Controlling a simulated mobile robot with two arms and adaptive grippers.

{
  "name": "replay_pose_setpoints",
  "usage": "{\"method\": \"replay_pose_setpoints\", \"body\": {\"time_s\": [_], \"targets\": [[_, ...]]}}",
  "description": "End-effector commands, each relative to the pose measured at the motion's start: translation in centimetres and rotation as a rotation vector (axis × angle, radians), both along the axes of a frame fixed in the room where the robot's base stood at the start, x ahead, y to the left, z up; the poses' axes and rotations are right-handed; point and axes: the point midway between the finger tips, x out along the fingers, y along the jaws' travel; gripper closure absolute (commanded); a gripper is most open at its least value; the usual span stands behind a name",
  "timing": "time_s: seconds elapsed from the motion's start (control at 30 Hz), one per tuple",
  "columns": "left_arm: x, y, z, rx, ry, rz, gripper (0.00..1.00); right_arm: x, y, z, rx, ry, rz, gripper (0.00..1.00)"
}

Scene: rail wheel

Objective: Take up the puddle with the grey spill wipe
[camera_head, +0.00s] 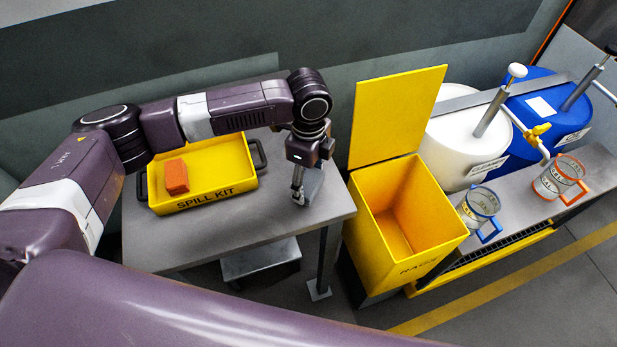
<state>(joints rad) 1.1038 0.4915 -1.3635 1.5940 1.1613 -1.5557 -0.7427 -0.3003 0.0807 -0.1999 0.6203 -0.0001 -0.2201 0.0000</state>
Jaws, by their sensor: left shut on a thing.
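My left gripper (298,196) reaches down over the right end of the grey table, to the right of the yellow spill kit tray (222,192). It is shut on the grey spill wipe (314,184), which shows as a grey-blue piece beside the fingers and is partly hidden by them. I cannot tell whether the wipe touches the table top. I cannot make out the puddle in this view. My right gripper is not in view.
An orange block (176,177) sits in the tray on the table (240,232). A yellow bin (408,222) with its lid raised stands right of the table. Farther right are a white drum (455,145), a blue drum (545,125) and two clear jugs (478,206) on a bench.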

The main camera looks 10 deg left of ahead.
Motion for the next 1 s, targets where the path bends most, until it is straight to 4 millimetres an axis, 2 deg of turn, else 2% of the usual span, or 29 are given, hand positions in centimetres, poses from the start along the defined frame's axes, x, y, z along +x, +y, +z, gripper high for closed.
{"method": "replay_pose_setpoints", "body": {"time_s": [0.57, 1.0], "targets": [[0.00, -0.02, -0.92, 0.000, 0.001, 0.000, 0.55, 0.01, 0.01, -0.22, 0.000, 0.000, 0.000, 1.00], [0.01, -0.02, -0.86, 0.000, 0.000, 0.000, 0.55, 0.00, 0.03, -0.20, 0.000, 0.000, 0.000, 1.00]]}}
